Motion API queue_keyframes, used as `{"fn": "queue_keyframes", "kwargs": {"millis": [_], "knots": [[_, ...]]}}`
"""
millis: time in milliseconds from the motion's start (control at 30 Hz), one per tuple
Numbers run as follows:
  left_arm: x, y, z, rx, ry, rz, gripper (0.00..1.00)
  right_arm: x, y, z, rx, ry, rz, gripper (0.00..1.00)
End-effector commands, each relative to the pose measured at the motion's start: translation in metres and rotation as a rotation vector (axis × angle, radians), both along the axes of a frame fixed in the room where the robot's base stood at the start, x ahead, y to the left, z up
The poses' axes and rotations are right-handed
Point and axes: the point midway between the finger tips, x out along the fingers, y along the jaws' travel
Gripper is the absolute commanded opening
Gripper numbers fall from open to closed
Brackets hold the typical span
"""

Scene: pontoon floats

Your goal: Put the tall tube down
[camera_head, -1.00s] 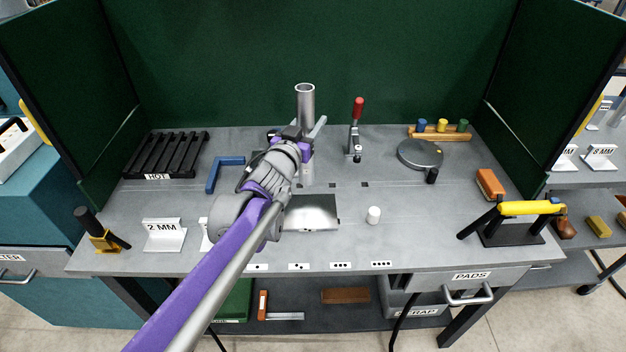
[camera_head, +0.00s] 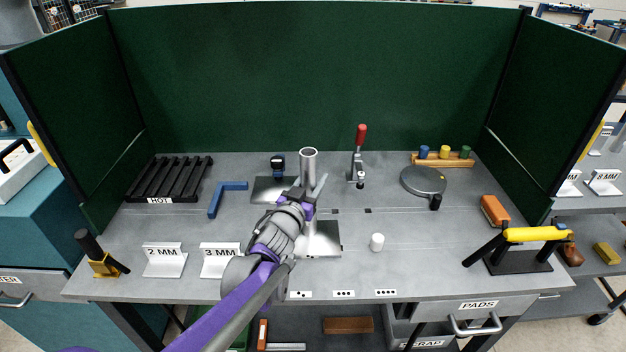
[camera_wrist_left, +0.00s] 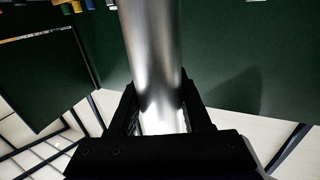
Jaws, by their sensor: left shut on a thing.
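The tall tube (camera_head: 308,163) is a bare silver metal cylinder with an open top, standing about upright. My left gripper (camera_head: 309,200) is shut on it below its open end. In the left wrist view the tube (camera_wrist_left: 152,50) runs up between the two black fingers (camera_wrist_left: 160,112). The lower part of the tube is mostly hidden by the gripper and arm. It is above or at the back of a shiny steel plate (camera_head: 325,240) on the bench; I cannot tell whether its foot touches. My right gripper is not in view.
A second plate (camera_head: 262,191) with a dark clamp (camera_head: 278,164) lies behind left. A red-handled toggle clamp (camera_head: 358,165) stands behind right. Label stands (camera_head: 221,262) are front left. The bench right of centre is fairly clear.

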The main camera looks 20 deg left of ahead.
Motion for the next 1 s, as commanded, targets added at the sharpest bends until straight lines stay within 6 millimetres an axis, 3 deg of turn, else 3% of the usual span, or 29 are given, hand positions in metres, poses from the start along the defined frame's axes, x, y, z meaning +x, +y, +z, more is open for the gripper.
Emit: {"fn": "queue_keyframes", "kwargs": {"millis": [33, 200, 567, 1000], "knots": [[0.000, 0.000, -0.003, 0.000, 0.000, 0.000, 0.50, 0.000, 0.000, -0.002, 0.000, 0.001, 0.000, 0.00], [0.000, 0.000, -0.001, 0.000, 0.000, 0.000, 0.78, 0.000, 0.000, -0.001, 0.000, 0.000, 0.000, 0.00], [-0.001, 0.000, 0.003, 0.000, 0.000, 0.000, 0.78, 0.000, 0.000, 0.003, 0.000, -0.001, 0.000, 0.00], [-0.086, 0.010, 0.001, 0.000, 0.000, 0.001, 0.78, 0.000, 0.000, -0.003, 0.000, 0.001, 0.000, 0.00]]}}
